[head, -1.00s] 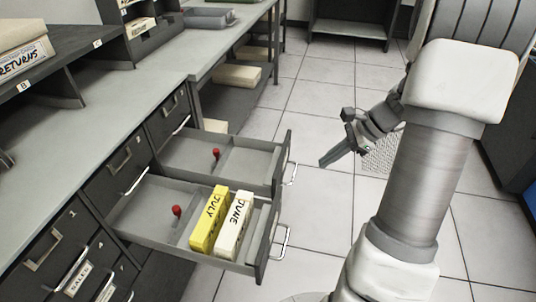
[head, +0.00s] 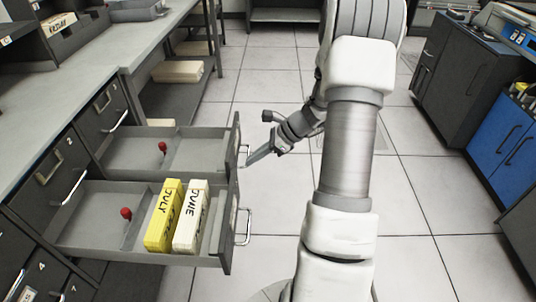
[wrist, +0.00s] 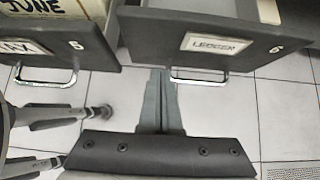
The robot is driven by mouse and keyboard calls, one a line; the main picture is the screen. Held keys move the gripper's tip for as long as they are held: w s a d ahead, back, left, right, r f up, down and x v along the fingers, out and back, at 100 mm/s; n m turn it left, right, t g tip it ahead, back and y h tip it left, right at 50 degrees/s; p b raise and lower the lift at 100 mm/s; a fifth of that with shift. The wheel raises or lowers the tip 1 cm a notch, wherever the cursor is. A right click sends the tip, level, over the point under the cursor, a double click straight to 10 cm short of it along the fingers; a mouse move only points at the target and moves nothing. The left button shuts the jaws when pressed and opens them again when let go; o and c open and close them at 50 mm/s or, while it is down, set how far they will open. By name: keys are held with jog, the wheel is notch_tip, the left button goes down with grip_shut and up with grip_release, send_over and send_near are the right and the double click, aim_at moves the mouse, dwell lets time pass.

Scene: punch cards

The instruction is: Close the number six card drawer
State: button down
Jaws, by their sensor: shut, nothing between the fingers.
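The number six card drawer (head: 125,150) stands open in the head view, the farther of two open drawers. It holds a small red-topped piece. In the wrist view its dark front (wrist: 262,58) carries a "LEDGER" label and a 6, with a metal handle (wrist: 200,79) below. My gripper (head: 248,164) is shut and empty, beside the drawer's front near its handle.
The number five drawer (head: 85,232) is also open, nearer me, with yellow "JULY" (head: 165,215) and white "JUNE" (head: 190,217) boxes. Its handle (wrist: 45,80) lies left of my fingers. A desk (head: 45,95) runs along the left. Blue and dark cabinets stand right. Tiled floor (head: 410,195) is clear.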

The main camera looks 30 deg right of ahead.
aim_at(233, 161)
jog(key=shift+w+a+r+b, duration=0.15)
jog(key=shift+w+a, duration=0.25)
jog(key=shift+a, duration=0.25)
jog(key=shift+w+a+b, duration=0.15)
jog(key=shift+w+a, duration=0.25)
jog(key=shift+a, duration=0.25)
jog(key=shift+w+a, duration=0.3)
jog(key=shift+a, duration=0.1)
jog(key=w+a+p, duration=0.2)
jog(key=w+a, duration=0.4)
jog(key=a, duration=0.4)
jog(key=w+a+p, duration=0.3)
jog(key=w+a, duration=0.4)
jog(key=a, duration=0.3)
jog(key=w+a+p, duration=0.3)
jog(key=w+a, duration=0.4)
jog(key=a, duration=0.3)
jog(key=shift+w+a, duration=0.25)
jog(key=shift+w+a+r, duration=0.1)
jog(key=shift+a+r, duration=0.05)
jog(key=shift+r, duration=0.05)
